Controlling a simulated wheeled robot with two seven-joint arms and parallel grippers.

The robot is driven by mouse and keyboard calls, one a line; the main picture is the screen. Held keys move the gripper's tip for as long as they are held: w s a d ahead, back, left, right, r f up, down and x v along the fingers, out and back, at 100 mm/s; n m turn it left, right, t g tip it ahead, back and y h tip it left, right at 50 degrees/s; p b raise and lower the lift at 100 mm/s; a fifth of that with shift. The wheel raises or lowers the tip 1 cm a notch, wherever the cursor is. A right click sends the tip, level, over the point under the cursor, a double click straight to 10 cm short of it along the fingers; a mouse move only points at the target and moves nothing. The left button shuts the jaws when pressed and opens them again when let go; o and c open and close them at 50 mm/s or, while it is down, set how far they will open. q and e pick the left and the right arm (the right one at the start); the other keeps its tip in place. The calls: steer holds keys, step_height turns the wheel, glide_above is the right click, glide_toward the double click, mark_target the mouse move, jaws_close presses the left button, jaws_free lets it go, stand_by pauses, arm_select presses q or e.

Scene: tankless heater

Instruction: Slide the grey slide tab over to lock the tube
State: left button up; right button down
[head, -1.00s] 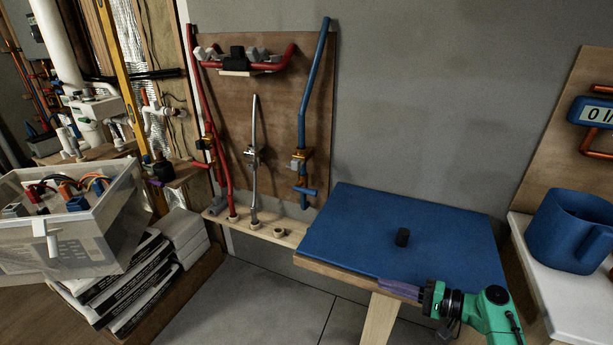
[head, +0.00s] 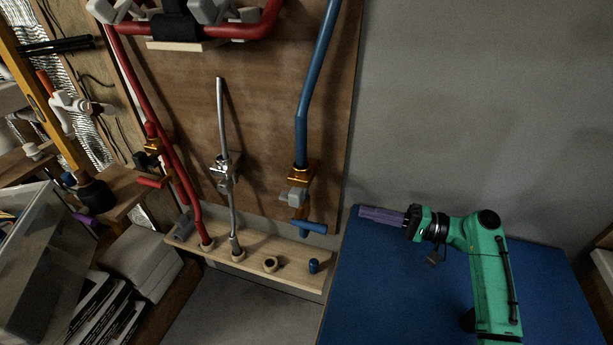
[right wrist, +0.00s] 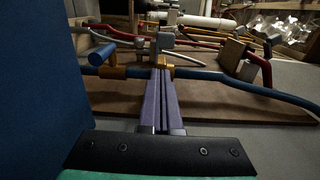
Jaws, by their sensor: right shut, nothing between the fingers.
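The grey slide tab (head: 293,195) sits on the left side of the blue tube (head: 303,120), just below a gold bracket (head: 303,174) on the brown board. In the right wrist view a grey piece that looks like this tab (right wrist: 165,41) lies just beyond the fingertips. My right gripper (head: 362,214) has purple fingers pointing left, over the blue table's far edge. Its fingers (right wrist: 160,72) are shut and empty, pointing at the tube and gold fitting. In the head view they stand apart from the tab, to its right. My left gripper is out of view.
A short blue handle (head: 312,227) sticks out near the tube's lower end. A wooden rail (head: 220,253) with round sockets runs below. Red tubes (head: 150,118) and a thin grey tube (head: 226,130) stand left. The blue table (head: 375,300) lies under my right arm.

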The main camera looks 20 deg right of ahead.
steer(key=p, duration=0.3)
glide_toward(302, 199)
steer(key=a, duration=0.2)
steer(key=p+x, duration=0.1)
steer(key=x, duration=0.3)
steer(key=shift+w+d+r+p, duration=0.1)
steer(key=shift+w+r+p, duration=0.05)
steer(key=shift+w+p, duration=0.3)
steer(key=shift+w+a, duration=0.15)
steer(key=shift+a, duration=0.1)
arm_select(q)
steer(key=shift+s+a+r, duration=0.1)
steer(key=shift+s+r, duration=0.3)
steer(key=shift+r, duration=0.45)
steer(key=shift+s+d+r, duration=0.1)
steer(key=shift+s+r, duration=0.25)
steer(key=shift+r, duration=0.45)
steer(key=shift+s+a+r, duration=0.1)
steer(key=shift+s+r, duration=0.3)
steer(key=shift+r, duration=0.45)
arm_select(e)
steer(key=shift+w+a+f, duration=0.1)
steer(key=shift+w+f, duration=0.05)
steer(key=shift+f, duration=0.05)
